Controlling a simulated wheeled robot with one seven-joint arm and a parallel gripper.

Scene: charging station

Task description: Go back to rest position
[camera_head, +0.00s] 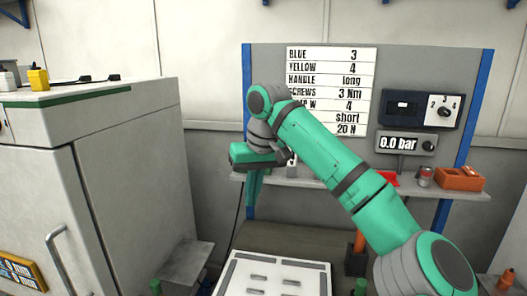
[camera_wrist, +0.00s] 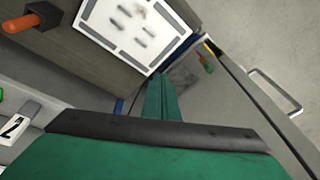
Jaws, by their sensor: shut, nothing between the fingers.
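My green and grey arm reaches up from the lower right of the head view and bends down at the wrist. My gripper (camera_head: 251,198) hangs in front of the shelf's left end, fingers pointing down. In the wrist view my gripper (camera_wrist: 160,84) shows as green fingers close together, shut and empty. Below them lies a white panel (camera_head: 232,278) with a dark border and several grey slots, also at the top of the wrist view (camera_wrist: 163,48). The gripper is apart from it.
A white cabinet (camera_head: 130,160) with a handle stands at the left. The shelf (camera_head: 450,193) behind my arm carries a can (camera_head: 425,177) and an orange block (camera_head: 459,179). A sign (camera_head: 332,75) and gauge box (camera_head: 403,143) hang above. An orange-handled tool (camera_wrist: 20,23) shows in the wrist view.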

